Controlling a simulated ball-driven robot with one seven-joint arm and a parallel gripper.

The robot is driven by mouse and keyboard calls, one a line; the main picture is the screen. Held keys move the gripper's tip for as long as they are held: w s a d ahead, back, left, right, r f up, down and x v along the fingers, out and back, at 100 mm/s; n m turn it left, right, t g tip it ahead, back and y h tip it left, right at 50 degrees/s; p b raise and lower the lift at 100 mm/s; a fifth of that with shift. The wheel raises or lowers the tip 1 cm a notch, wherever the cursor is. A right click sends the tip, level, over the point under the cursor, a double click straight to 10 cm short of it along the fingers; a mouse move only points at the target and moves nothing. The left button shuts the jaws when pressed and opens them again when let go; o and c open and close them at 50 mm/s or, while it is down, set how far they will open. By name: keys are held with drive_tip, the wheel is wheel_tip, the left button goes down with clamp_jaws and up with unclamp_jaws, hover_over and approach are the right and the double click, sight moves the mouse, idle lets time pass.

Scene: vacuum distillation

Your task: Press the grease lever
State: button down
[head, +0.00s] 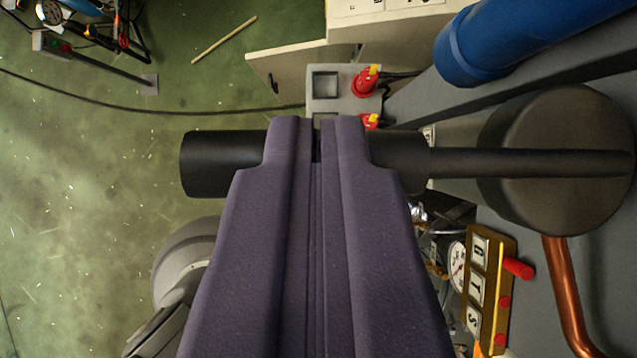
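A black lever with a thick cylindrical grip (220,163) lies level across the picture. Its thinner rod (530,164) runs right to a round dark drum (570,215). No label shows on it, but it is the only large lever in view, so I take it as the grease lever. My gripper (317,122), with two long purple fingers, is shut, with only a thin slit between the fingers and nothing seen between them. The fingers cross in front of the grip and hide its middle. I cannot tell whether they touch it.
A grey box with red-and-yellow plugs (366,82) sits just beyond my fingertips. A blue pipe (530,40) is at upper right. A brass panel with a red knob (518,268) and a copper pipe (565,290) are at lower right. Green floor (90,170) lies open at left.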

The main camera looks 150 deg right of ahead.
drive_tip(key=f+b, duration=0.2)
drive_tip(key=b, duration=0.1)
drive_tip(key=f+t+h+b, duration=0.1)
drive_tip(key=shift+s+a+f+n, duration=0.15)
drive_tip(key=shift+s+a+n, duration=0.15)
drive_tip(key=shift+s+a, duration=0.1)
drive_tip(key=shift+f+t+h+b, duration=0.4)
drive_tip(key=shift+f+h+b, duration=0.2)
drive_tip(key=shift+f+b, duration=1.6)
drive_tip(key=shift+r+b, duration=0.15)
drive_tip(key=shift+b, duration=0.2)
